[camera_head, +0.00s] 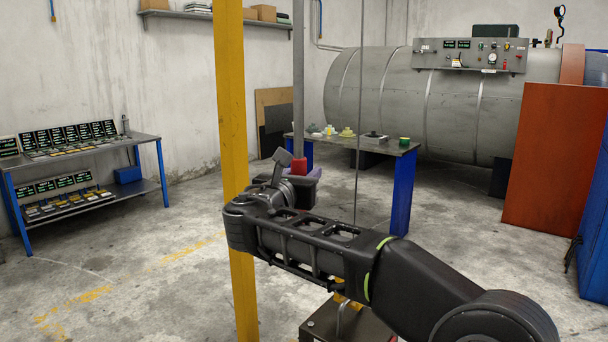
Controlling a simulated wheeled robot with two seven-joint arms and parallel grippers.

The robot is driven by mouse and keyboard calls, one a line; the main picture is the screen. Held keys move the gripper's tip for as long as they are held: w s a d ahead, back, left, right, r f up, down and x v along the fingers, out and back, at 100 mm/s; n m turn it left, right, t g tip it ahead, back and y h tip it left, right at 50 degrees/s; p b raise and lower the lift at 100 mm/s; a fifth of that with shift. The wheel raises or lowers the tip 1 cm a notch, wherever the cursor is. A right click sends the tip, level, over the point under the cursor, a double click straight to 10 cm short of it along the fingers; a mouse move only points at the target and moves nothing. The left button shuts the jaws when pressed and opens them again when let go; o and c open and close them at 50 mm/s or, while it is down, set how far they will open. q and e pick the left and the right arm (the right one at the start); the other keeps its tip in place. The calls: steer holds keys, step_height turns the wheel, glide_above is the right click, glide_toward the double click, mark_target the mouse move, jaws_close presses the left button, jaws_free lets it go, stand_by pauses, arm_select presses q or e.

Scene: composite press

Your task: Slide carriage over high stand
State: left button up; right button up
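My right arm comes in from the lower right and reaches left across the middle. Its gripper (284,168) is raised next to a red block (299,166) at the lower end of a grey vertical bar (298,80). A dark part sits just below the red block, partly behind my wrist. The red block may be the carriage, but I cannot tell. I cannot tell whether the gripper touches it, or whether its fingers are open. A dark low stand (322,322) with a yellow piece shows at the bottom, partly hidden by my arm. My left gripper is out of view.
A yellow post (230,110) stands close by my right wrist. A thin vertical cable (360,90) hangs right of it. Behind are a table with blue legs (403,192), a large grey cylinder (395,95) and a red-brown panel (552,160). A shelf unit (150,138) stands left; floor between is clear.

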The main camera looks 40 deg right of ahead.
jaws_close()
stand_by(1.0)
